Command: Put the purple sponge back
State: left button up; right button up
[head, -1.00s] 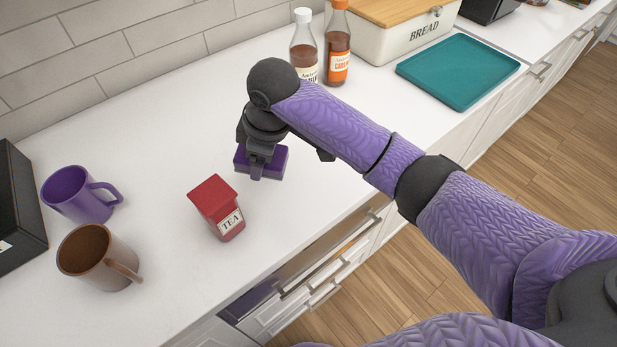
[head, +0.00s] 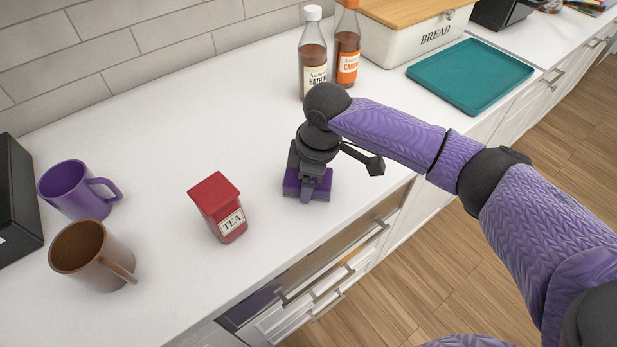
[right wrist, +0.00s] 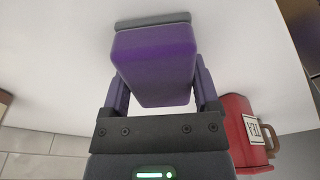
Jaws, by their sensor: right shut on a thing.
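The purple sponge (head: 291,187) is at the white counter, to the right of the red tea tin, in the head view. My right gripper (head: 309,194) is over it with its fingers on both sides. In the right wrist view the sponge (right wrist: 155,62) sits between the fingers of the right gripper (right wrist: 158,90), which is shut on it. A grey strip (right wrist: 152,20) shows along the sponge's far end. I cannot tell whether the sponge touches the counter. My left gripper is not in view.
The red tea tin (head: 217,207) stands left of the gripper. A purple mug (head: 70,190) and a brown mug (head: 85,258) stand further left. Syrup bottles (head: 313,62), a bread box (head: 400,38) and a teal tray (head: 470,75) are behind.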

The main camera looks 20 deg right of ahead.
jog(key=o, duration=0.9)
jog(key=shift+o, duration=0.2)
notch_tip(320, 180, up, 12)
jog(key=d+p, duration=0.1)
jog(key=p, duration=0.3)
jog(key=shift+s+d, duration=0.3)
jog(key=shift+s, duration=0.1)
